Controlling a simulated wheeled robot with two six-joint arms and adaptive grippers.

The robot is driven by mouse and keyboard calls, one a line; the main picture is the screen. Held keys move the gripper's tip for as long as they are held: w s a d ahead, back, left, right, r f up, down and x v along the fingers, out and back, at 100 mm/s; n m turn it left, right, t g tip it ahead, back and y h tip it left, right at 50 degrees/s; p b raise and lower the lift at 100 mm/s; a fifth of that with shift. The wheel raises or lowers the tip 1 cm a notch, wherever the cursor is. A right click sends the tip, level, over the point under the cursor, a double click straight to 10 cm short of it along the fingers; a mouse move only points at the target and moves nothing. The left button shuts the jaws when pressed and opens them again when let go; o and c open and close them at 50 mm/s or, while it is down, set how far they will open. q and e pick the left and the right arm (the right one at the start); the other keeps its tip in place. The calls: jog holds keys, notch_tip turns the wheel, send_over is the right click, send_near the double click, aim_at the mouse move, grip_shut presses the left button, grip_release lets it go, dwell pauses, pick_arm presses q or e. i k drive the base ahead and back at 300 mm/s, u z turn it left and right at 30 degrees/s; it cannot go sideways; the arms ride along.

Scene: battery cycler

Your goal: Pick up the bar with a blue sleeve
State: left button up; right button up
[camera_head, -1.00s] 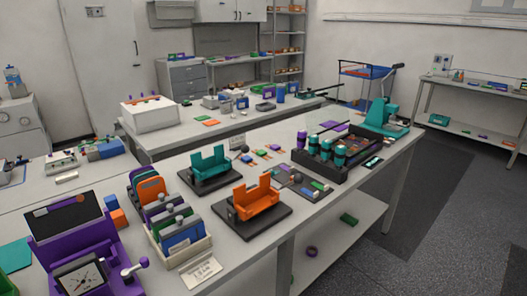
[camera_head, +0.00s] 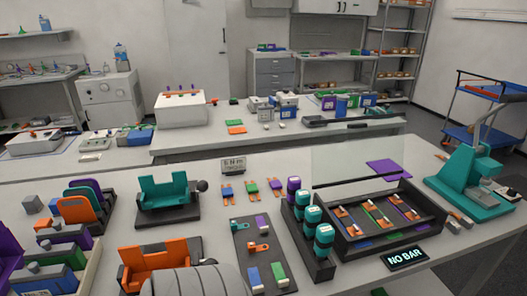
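A small bar with a blue sleeve and orange ends (camera_head: 227,193) lies on the bench, left in a row of three. A similar bar with a green sleeve (camera_head: 251,187) and one with a purple sleeve (camera_head: 274,186) lie to its right. A blue block (camera_head: 254,277) also stands on the dark mat (camera_head: 246,240) in front, beside a green block (camera_head: 279,270). Neither gripper shows. A grey ribbed shape (camera_head: 180,283) at the bottom edge may be part of my arm; I cannot tell.
Behind the row stands a small sign (camera_head: 233,166). Right are teal-banded cylinders (camera_head: 312,220), a black fixture tray (camera_head: 349,249) with a clear panel, a "NO BAR" display (camera_head: 405,258) and a teal press (camera_head: 462,180). Left are a teal cradle (camera_head: 163,190) and an orange cradle (camera_head: 158,257).

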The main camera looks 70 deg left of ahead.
aim_at(227, 193)
jog(key=i, duration=0.65)
jog(key=u, duration=3.4)
